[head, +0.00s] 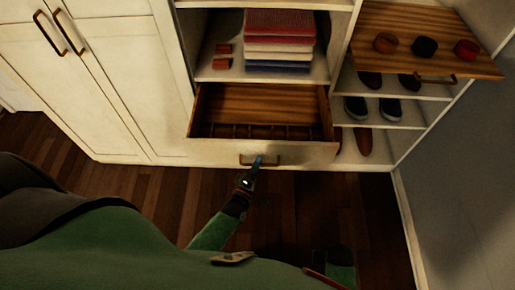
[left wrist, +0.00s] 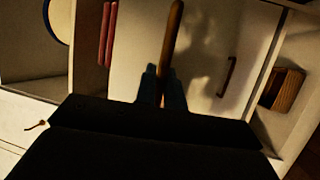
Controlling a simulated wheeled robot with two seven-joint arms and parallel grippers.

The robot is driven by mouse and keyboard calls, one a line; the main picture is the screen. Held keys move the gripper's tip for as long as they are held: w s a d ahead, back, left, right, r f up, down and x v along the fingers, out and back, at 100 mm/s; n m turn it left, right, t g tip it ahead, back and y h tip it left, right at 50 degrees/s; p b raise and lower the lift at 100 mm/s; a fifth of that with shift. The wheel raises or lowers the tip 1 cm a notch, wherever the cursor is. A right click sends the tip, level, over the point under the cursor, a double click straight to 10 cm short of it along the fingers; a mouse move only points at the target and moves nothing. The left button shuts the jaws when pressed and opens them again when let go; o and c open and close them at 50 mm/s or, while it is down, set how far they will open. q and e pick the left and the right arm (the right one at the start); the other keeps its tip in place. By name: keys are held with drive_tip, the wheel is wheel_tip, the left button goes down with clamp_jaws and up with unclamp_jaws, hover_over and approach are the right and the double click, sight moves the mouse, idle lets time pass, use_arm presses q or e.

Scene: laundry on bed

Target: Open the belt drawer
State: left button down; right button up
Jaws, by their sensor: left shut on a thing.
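The wide lower drawer (head: 310,152) stands pulled out in the head view. Its wooden inside has several divided slots, and I see no belts in them. My left gripper (head: 258,162) is at the brown handle (head: 244,159) on its front. In the left wrist view, the left gripper's fingers (left wrist: 161,88) are shut on the brown handle bar (left wrist: 173,35). Rolled belts, one brown (head: 386,42), one black (head: 424,47) and one red (head: 466,50), lie on a wooden surface at the upper right. My right gripper is not in view.
Folded clothes (head: 279,43) sit on the shelf above the drawer. Shoes (head: 356,107) stand on shelves to the right, under the wooden surface (head: 425,18). Tall closed cabinet doors (head: 110,80) are at the left. Bare wood floor (head: 370,220) shows in front.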

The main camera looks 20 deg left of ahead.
use_arm(q)
drive_tip(key=shift+s+d, duration=0.15)
drive_tip(key=shift+s, duration=0.4)
drive_tip(key=shift+s+d, duration=0.15)
drive_tip(key=shift+s, duration=0.35)
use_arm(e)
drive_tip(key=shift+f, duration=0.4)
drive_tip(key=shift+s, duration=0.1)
use_arm(q)
drive_tip(key=c, duration=1.5)
unclamp_jaws()
